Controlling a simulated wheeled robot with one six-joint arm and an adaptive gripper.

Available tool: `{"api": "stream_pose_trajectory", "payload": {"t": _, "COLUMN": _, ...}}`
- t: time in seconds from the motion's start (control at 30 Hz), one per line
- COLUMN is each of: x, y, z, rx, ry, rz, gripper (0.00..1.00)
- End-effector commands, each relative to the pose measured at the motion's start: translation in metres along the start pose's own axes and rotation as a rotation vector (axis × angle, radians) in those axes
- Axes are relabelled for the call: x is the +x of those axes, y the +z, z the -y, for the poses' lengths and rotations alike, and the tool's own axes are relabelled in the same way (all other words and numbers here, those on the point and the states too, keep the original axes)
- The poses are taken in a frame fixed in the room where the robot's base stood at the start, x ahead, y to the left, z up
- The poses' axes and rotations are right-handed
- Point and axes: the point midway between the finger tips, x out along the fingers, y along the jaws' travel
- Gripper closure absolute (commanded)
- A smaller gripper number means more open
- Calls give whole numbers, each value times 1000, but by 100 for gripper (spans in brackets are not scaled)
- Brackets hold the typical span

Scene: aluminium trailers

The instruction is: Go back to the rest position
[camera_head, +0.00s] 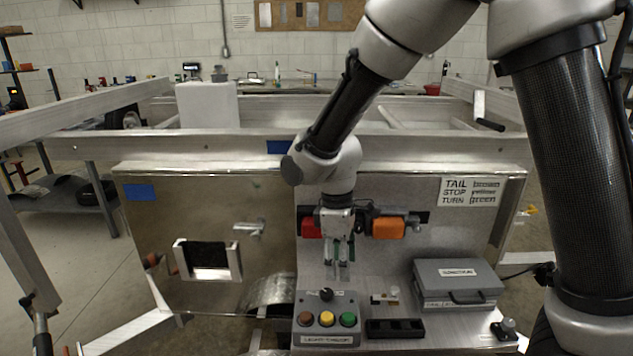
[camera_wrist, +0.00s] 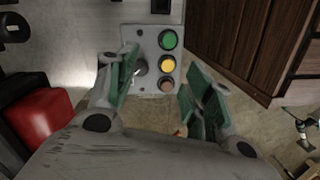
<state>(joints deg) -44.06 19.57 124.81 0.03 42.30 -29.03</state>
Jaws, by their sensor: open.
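My gripper (camera_head: 342,268) hangs fingers-down in the head view, in front of the upright metal panel (camera_head: 385,265) and above the control box (camera_head: 327,318). Its green-padded fingers are apart and hold nothing. In the wrist view my gripper (camera_wrist: 158,80) is open, with the grey control box (camera_wrist: 150,42) showing between and beyond the fingers. I cannot tell the exact height of the fingertips above the box.
A red lamp (camera_head: 311,227) and an orange lamp (camera_head: 388,228) flank my wrist on the panel. Trailer rails (camera_head: 200,146) run behind. The area above the case is clear.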

Motion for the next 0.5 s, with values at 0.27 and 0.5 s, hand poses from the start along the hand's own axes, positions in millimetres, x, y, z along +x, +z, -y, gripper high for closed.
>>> {"api": "stream_pose_trajectory", "payload": {"t": 0.27, "x": -63, "y": 108, "z": 8, "rx": 448, "ry": -8, "rz": -23, "gripper": 49}}
{"api": "stream_pose_trajectory", "payload": {"t": 0.5, "x": -114, "y": 223, "z": 21, "rx": 858, "ry": 27, "rz": -158, "gripper": 49}}
